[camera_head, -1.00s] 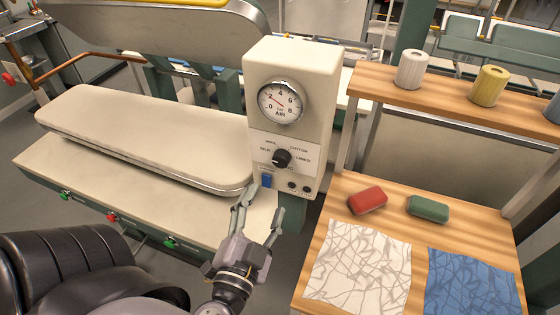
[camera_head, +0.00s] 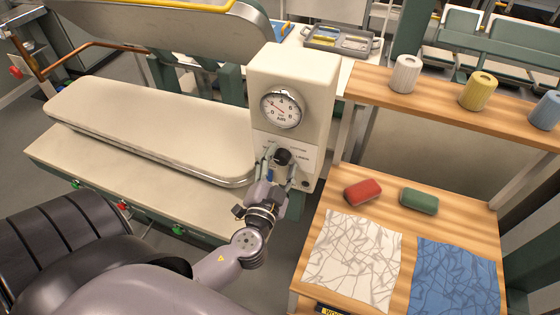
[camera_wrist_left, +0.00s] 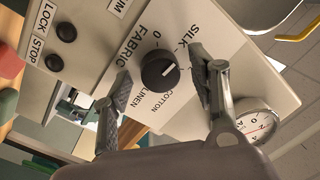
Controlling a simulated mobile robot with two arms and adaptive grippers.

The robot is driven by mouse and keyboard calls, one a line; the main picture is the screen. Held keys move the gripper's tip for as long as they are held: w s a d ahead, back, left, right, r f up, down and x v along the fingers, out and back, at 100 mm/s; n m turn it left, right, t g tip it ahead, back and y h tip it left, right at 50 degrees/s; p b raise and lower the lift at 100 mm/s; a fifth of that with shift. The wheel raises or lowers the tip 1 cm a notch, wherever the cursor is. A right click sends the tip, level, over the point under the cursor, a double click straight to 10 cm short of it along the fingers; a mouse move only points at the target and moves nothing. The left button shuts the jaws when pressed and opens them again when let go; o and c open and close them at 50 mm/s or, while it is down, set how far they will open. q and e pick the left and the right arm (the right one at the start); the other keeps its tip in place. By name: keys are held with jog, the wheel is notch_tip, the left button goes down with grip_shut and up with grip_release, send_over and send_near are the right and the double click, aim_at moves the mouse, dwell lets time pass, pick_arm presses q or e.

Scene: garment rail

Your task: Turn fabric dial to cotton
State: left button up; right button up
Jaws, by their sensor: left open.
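The fabric dial (camera_head: 282,156) is a round black knob on the front of the cream control box (camera_head: 318,85). In the left wrist view the dial (camera_wrist_left: 160,70) has a white pointer mark turned toward the finger on the right. The SILK, COTTON and LINEN labels show around it; the label behind that finger is hidden. My left gripper (camera_head: 281,167) is open in front of the panel, with one finger on each side of the dial. In the left wrist view, gaps show between the fingers (camera_wrist_left: 160,67) and the knob. My right gripper is out of view.
A pressure gauge (camera_head: 282,108) sits above the dial. The padded pressing board (camera_head: 150,125) is at left. A wooden table (camera_head: 445,225) at right holds a red block (camera_head: 362,192), a green block (camera_head: 419,201) and two cloths. Thread spools stand on the shelf (camera_head: 440,88).

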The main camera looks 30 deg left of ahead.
pick_arm(q)
jog(key=shift+c, duration=0.3)
jog(key=c, duration=1.1)
